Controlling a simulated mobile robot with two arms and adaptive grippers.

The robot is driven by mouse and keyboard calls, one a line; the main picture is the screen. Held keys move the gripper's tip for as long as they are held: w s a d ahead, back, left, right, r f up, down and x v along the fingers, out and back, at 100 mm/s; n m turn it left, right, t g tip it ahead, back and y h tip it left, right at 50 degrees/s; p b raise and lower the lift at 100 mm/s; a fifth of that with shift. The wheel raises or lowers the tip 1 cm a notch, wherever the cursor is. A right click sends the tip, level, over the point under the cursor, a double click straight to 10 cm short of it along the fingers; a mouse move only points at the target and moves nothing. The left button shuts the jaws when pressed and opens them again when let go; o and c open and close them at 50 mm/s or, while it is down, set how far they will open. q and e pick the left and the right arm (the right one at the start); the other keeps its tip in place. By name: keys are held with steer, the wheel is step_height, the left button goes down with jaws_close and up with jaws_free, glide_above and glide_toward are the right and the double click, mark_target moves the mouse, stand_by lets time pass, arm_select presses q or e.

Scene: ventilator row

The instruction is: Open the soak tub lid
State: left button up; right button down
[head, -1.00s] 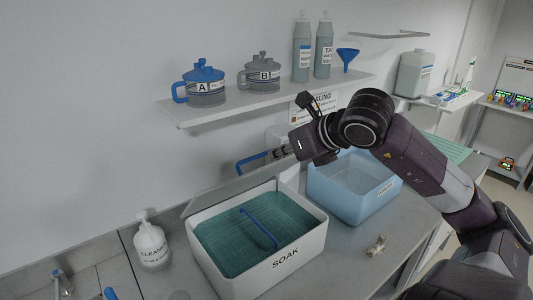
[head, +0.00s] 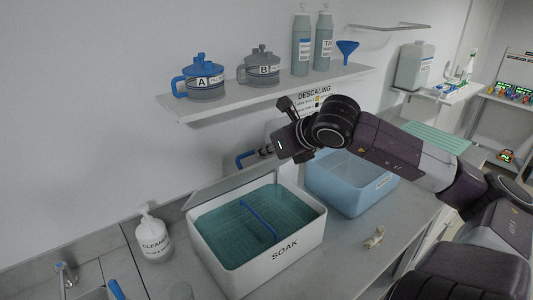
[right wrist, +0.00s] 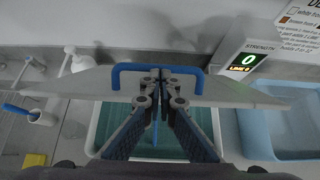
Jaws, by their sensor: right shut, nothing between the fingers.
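The white soak tub (head: 285,256), labelled SOAK, stands on the counter with teal liquid and a blue bar (head: 260,222) inside. Its grey lid (head: 225,183) is raised along the back edge, tilted up steeply, and the tub's mouth is uncovered. The lid's blue handle (head: 246,158) faces the wall; it also shows in the right wrist view (right wrist: 124,68). My right gripper (head: 264,152) is behind the raised lid at the handle. In the right wrist view its fingers (right wrist: 160,77) are closed together at the handle's middle, holding nothing. My left gripper is out of view.
A blue tub (head: 345,193) stands right of the soak tub, with a small pale fitting (head: 374,238) in front. A cleaner bottle (head: 152,237) stands at left. A wall shelf (head: 270,92) with jugs and bottles hangs above my right gripper.

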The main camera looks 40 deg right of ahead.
steer(key=shift+w+a+b, duration=0.15)
steer(key=shift+w+b, duration=0.45)
steer(key=shift+b, duration=0.05)
steer(key=shift+w+d+r+g+b, duration=0.2)
steer(key=shift+w+r+g+b, duration=0.35)
steer(key=shift+b, duration=0.2)
steer(key=w+d+r, duration=0.1)
steer(key=w+r, duration=0.2)
steer(key=w, duration=0.3)
steer(key=shift+w+d+r, duration=0.15)
steer(key=shift+w+r, duration=0.2)
steer(key=shift+w, duration=0.05)
steer(key=shift+s, duration=0.2)
steer(key=shift+w, duration=0.1)
